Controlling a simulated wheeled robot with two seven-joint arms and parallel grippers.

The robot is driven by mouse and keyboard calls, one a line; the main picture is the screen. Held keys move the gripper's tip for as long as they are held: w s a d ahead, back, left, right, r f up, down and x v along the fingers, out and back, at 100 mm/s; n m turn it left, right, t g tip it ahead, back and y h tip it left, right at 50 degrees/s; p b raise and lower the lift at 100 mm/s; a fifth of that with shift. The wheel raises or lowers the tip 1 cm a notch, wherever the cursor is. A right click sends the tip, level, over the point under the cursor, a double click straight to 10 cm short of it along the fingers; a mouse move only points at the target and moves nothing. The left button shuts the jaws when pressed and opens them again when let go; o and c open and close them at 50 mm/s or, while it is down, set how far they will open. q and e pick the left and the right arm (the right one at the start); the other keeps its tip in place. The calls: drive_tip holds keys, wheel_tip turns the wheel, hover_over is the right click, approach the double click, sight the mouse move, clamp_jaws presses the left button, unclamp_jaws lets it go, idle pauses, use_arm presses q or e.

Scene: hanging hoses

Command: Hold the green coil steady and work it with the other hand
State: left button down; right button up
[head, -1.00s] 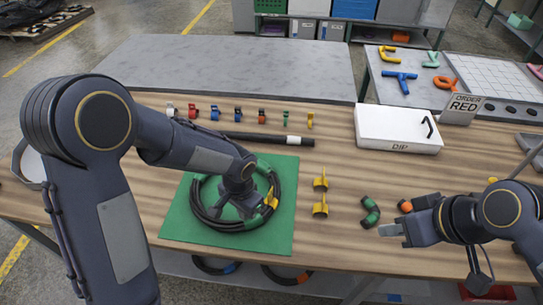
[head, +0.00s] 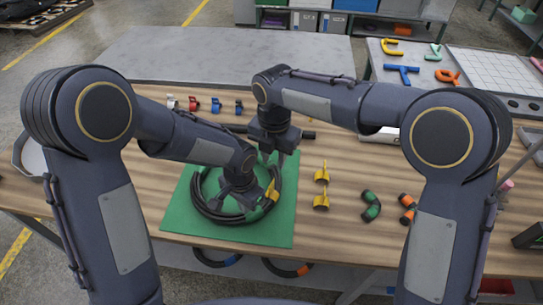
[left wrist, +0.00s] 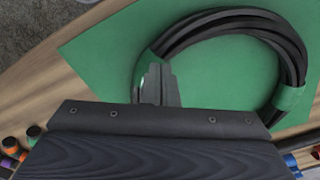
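The coil (head: 203,208) is a black hose wound in a ring with green bands, lying flat on a green mat (head: 280,230). It also shows in the left wrist view (left wrist: 296,62), with a green band at its right. My left gripper (head: 240,207) is low at the coil, inside or over its near right part, by a yellow piece. In the left wrist view its fingers (left wrist: 157,84) are beside a green-banded part of the coil; their grip is unclear. My right gripper (head: 273,160) points down at the coil's far right edge, its fingers apart; contact is unclear.
Yellow clips (head: 321,188), a green-black curved piece (head: 371,205) and an orange-black piece (head: 407,208) lie right of the mat. Small coloured clips (head: 193,103) line the back. My right arm partly covers a white box. Hoses hang below the front edge.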

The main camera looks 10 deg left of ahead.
sight(271, 185)
drive_tip(key=shift+a+f, duration=0.3)
drive_tip(key=shift+f, duration=0.4)
wheel_tip(271, 185, down, 11)
drive_tip(key=shift+c, duration=0.4)
clamp_jaws()
idle(0.4)
use_arm(q)
drive_tip(key=shift+s+f, duration=0.1)
drive_tip(key=shift+f, duration=0.8)
idle(1.3)
use_arm(e)
drive_tip(key=shift+r, duration=0.15)
use_arm(q)
drive_tip(key=shift+s, duration=0.1)
use_arm(e)
drive_tip(key=shift+r, duration=2.9)
